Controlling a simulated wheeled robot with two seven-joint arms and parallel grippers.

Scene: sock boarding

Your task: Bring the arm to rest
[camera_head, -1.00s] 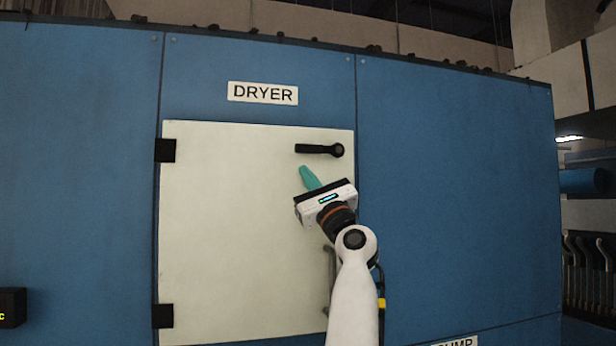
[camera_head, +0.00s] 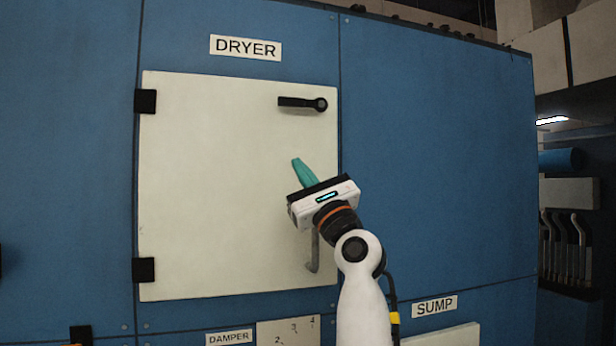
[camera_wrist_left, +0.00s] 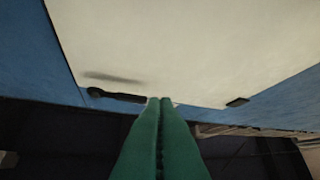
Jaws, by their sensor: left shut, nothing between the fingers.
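My left gripper (camera_head: 296,163) has teal fingers and is held up in front of the cream dryer door (camera_head: 215,200), below the black latch handle (camera_head: 303,103). Its fingers are shut with nothing between them. In the left wrist view the closed fingertips (camera_wrist_left: 159,99) point toward the door and the dark latch handle (camera_wrist_left: 118,95); I cannot tell how far off they are. The door lies shut against the blue dryer. My right gripper is not in view.
A grey pull handle (camera_head: 313,250) on the door is partly hidden behind my left wrist. The DRYER label (camera_head: 245,47) is above the door; DAMPER (camera_head: 229,338) and SUMP (camera_head: 435,306) labels are below. A rack with grey hooked rods (camera_head: 565,245) stands at the far right.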

